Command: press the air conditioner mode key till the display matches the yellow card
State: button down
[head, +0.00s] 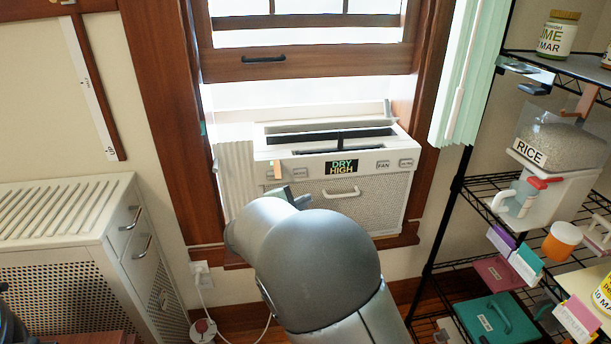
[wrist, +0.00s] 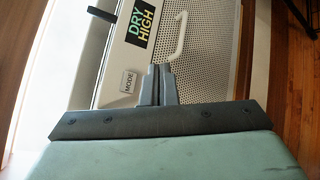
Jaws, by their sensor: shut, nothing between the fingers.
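The white air conditioner (head: 385,200) sits in the window opening. Its display (head: 342,167) reads DRY above HIGH, with DRY in green and HIGH in pale letters on black; it also shows sideways in the wrist view (wrist: 140,38). The MODE key (wrist: 129,82) is a pale rectangle beside the display in the wrist view. My gripper (wrist: 160,68) is shut and empty, its tips just right of the MODE key in that view; I cannot tell whether they touch the panel. In the head view my gripper (head: 290,193) is partly hidden by my arm. I cannot identify a yellow card with readable words.
A small orange-tan tag (head: 278,169) is on the panel's left part. A FAN key (head: 383,165) is right of the display. A white handle (head: 342,193) juts below. A wire shelf (head: 480,160) with goods stands right, a white cabinet (head: 70,225) left.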

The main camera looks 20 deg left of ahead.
jog(key=shift+w, duration=0.1)
jog(key=p, duration=0.3)
send_near(306, 175)
jog(key=w+d+f, duration=0.1)
jog(key=w+d, duration=0.2)
jog(key=shift+w+a+f, duration=0.15)
jog(key=shift+w+a, duration=0.25)
jog(key=shift+w, duration=0.25)
dwell(1.5)
jog(key=shift+w+a, duration=0.2)
jog(key=shift+w, duration=0.15)
jog(key=shift+w+a, duration=0.2)
jog(key=shift+w, duration=0.2)
dwell(0.6)
jog(key=shift+s, duration=0.1)
jog(key=shift+s+d+b, duration=0.4)
jog(key=shift+s+b, duration=0.25)
jog(key=shift+b, duration=0.2)
